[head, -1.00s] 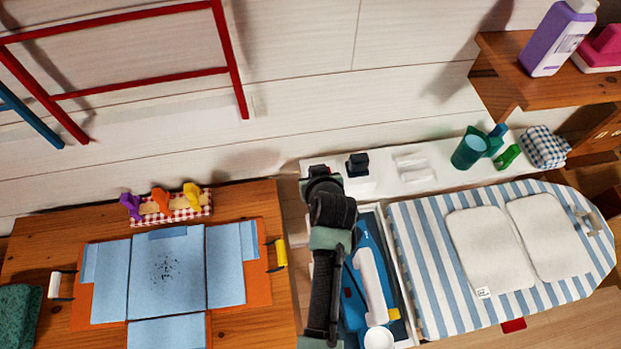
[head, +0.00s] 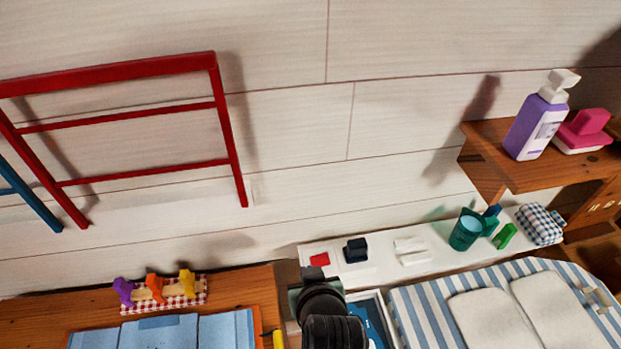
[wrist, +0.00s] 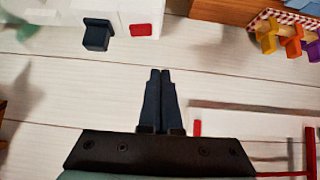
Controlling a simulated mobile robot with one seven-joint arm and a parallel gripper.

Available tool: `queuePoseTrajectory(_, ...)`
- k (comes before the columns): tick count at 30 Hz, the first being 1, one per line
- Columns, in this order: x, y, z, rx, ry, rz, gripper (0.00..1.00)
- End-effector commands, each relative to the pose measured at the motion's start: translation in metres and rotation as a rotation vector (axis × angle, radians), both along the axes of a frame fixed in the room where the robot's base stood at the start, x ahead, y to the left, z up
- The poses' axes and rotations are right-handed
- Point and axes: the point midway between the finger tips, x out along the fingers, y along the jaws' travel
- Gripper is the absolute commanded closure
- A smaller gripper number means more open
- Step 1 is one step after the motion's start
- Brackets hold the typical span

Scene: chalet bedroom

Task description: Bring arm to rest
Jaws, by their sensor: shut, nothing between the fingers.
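My gripper shows in the wrist view (wrist: 161,75) with its two dark fingers together and nothing between them. It points toward the white plank wall (wrist: 70,105), apart from the objects around it. In the head view my arm rises at the bottom centre, between the wooden table (head: 230,289) and the striped ironing board (head: 420,306). The fingers are hidden there behind my own arm.
A white shelf (head: 380,268) against the wall holds a dark block (head: 356,250), a red piece (head: 320,259) and a green cup (head: 465,232). Colourful clips (head: 156,287) lie on the table. A red rack (head: 120,70) is on the wall. A purple bottle (head: 533,130) stands on the right shelf.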

Motion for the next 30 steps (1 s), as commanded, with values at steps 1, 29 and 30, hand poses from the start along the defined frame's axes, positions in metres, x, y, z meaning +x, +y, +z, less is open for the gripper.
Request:
queuePoseTrajectory(1,0.0,0.0,0.0,0.0,0.0,0.0,1.0)
queuePoseTrajectory(29,-0.004,-0.007,0.527,0.138,-1.366,-0.149,1.0)
queuePoseTrajectory(30,-0.017,-0.007,0.543,0.147,-1.419,-0.149,1.0)
